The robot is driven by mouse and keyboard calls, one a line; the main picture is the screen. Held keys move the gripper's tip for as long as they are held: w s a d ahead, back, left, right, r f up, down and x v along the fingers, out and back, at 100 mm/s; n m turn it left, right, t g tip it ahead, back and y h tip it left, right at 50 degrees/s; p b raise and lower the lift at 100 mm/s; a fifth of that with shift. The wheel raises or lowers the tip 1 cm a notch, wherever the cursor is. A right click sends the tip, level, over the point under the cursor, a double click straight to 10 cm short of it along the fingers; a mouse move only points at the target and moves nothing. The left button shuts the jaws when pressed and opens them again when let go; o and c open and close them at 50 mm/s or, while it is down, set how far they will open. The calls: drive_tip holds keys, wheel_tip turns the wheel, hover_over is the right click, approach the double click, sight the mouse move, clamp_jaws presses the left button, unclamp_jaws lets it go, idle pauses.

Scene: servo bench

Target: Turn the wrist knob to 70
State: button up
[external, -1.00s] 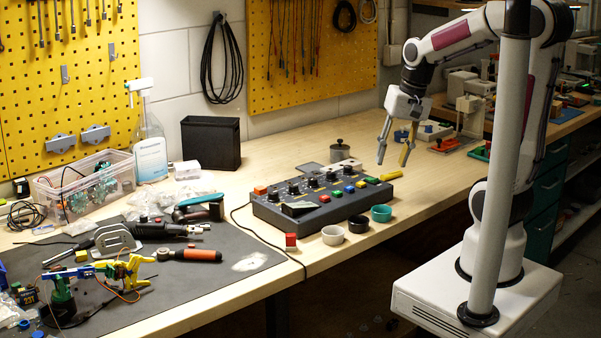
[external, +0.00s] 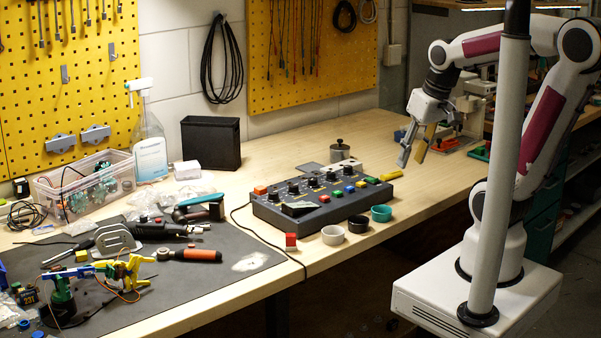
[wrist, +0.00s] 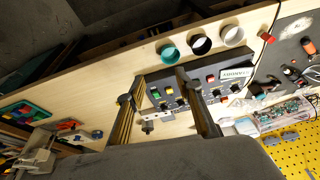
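A dark grey control box (external: 325,209) with a row of black knobs and coloured buttons sits on the bench. Which knob is the wrist knob, and where it points, is too small to read. My gripper (external: 412,158) hangs in the air to the right of the box and above it, apart from it, with its fingers spread and nothing between them. In the wrist view the box (wrist: 205,80) lies beyond my gripper (wrist: 155,98), and the right finger covers part of its panel.
White, black and teal cups (external: 381,213) and a red cube (external: 291,240) stand along the box's front side. A dark mat (external: 215,285) with tools lies left. Bare wood is right of the box.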

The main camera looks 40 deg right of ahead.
drive_tip(key=shift+s+r+n+t, duration=0.2)
drive_tip(key=shift+s, duration=0.4)
drive_tip(key=shift+s+r+n+t, duration=0.2)
drive_tip(key=shift+s, duration=0.4)
drive_tip(key=shift+a, duration=0.15)
drive_tip(key=shift+g+h, duration=0.4)
drive_tip(key=shift+g, duration=0.4)
drive_tip(key=w+f, duration=0.2)
drive_tip(key=w, duration=0.3)
drive_tip(key=w+a+f, duration=0.1)
drive_tip(key=w+f, duration=0.1)
drive_tip(key=w, duration=0.4)
drive_tip(key=w+a+f, duration=0.1)
drive_tip(key=w, duration=0.5)
drive_tip(key=shift+a+f, duration=0.1)
drive_tip(key=shift+f, duration=0.3)
drive_tip(key=w+r+m+t, duration=0.1)
drive_tip(key=w, duration=0.6)
drive_tip(key=shift+w+a+r+m+t, duration=0.2)
drive_tip(key=shift+r+m+t, duration=0.15)
drive_tip(key=shift+m+t, duration=0.05)
